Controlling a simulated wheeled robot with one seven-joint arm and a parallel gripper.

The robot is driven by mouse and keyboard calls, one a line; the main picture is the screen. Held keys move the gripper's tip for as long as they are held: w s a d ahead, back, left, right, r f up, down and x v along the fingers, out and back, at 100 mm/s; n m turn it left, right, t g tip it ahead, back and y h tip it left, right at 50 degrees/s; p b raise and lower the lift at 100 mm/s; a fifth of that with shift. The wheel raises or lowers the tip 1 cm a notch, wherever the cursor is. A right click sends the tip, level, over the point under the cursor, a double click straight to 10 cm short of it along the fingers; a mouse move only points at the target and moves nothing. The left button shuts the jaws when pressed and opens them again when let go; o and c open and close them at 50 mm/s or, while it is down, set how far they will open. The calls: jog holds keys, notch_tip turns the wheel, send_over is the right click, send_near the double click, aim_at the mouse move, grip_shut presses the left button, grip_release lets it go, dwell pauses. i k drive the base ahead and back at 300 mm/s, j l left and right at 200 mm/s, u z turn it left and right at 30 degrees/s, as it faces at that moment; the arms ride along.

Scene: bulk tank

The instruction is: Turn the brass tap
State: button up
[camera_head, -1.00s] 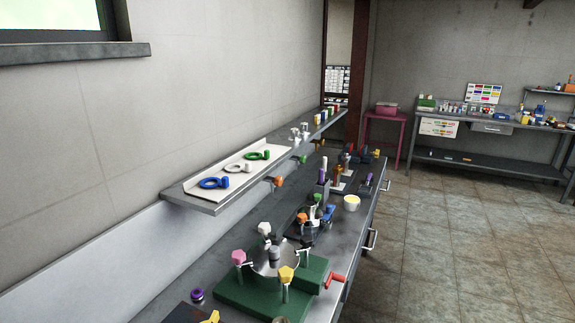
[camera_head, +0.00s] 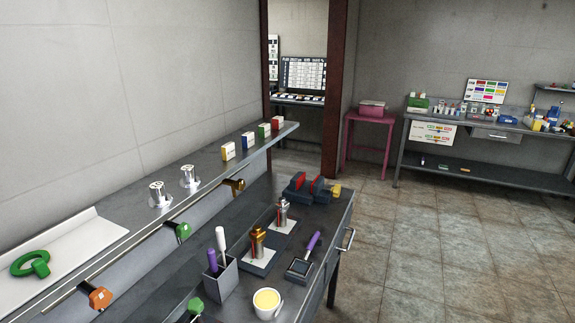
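A brass-coloured tap (camera_head: 236,185) sticks out below the front edge of the wall shelf (camera_head: 196,202), toward its far end. A green tap (camera_head: 182,230) and an orange tap (camera_head: 97,297) sit along the same edge, nearer to me. A brass-coloured fitting (camera_head: 258,241) also stands upright on a pad on the bench, with a silver one (camera_head: 282,212) behind it. My gripper is not in view.
The bench (camera_head: 205,262) below the shelf holds a grey holder (camera_head: 220,278) with handled tools, a white cup (camera_head: 267,303) and a dark vise-like block (camera_head: 305,188). Small coloured boxes and two silver fittings stand on the shelf. The tiled floor (camera_head: 430,250) to the right is clear.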

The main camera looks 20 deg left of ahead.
aim_at(240, 184)
jog(key=i+j+z, duration=0.1)
jog(key=i+z, duration=0.3)
jog(key=i, duration=1.15)
jog(key=i+u, duration=0.7)
jog(key=i+l+u, duration=0.2)
jog(key=u, duration=0.15)
jog(key=i+l+u, duration=0.1)
jog(key=i+u, duration=0.2)
jog(key=i+l+u, duration=0.15)
jog(key=u, duration=0.15)
jog(key=i, duration=0.1)
